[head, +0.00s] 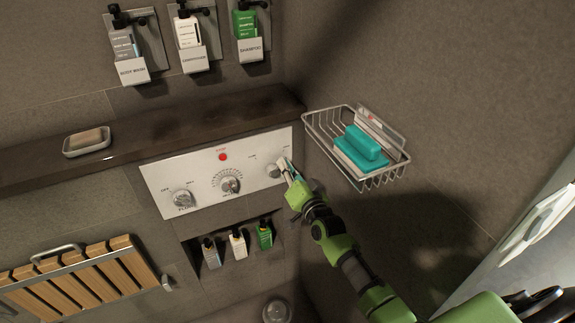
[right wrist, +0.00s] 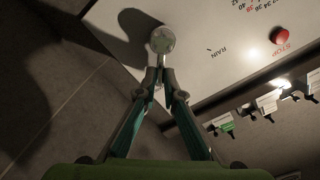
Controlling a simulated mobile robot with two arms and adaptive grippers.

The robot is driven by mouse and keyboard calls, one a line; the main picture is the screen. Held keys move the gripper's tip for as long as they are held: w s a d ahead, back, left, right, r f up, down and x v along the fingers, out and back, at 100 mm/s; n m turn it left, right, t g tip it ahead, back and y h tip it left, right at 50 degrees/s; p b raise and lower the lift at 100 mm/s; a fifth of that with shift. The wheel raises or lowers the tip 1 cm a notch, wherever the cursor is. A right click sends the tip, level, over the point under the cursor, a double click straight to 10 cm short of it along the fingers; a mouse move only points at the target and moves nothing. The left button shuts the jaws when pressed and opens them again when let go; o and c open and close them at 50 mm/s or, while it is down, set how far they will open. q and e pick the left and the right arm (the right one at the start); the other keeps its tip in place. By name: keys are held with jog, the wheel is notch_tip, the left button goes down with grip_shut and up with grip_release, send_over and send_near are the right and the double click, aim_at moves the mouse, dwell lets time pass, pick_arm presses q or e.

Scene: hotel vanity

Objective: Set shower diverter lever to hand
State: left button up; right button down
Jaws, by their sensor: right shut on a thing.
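The shower diverter (head: 273,171) is a round metal knob with a lever at the right end of the white control panel (head: 160,182). In the right wrist view its round hub (right wrist: 162,40) is just beyond my fingertips. My right gripper (head: 286,168) is at the panel's right edge. In the right wrist view its fingers (right wrist: 161,78) are together on the diverter's slim lever, which they partly hide. The word RAIN (right wrist: 218,51) is readable beside the knob there; a hand label is not readable. My left gripper is not in view.
The panel also carries a red stop button (head: 222,157), a temperature dial (head: 229,185) and a flow knob (head: 182,199). A wire basket (head: 318,124) with a teal soap block (head: 361,152) sticks out right of the panel. A dark ledge (head: 200,118) runs above; a niche with small bottles (head: 237,243) lies below.

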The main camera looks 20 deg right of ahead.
jog(key=shift+w+d+r, duration=0.1)
jog(key=shift+r, duration=0.35)
jog(key=c, duration=2.3)
grip_release()
jog(key=shift+o, duration=0.7)
jog(key=shift+f, duration=0.25)
jog(key=s, duration=1.2)
jog(key=shift+d, duration=0.2)
jog(key=shift+s+r, duration=0.1)
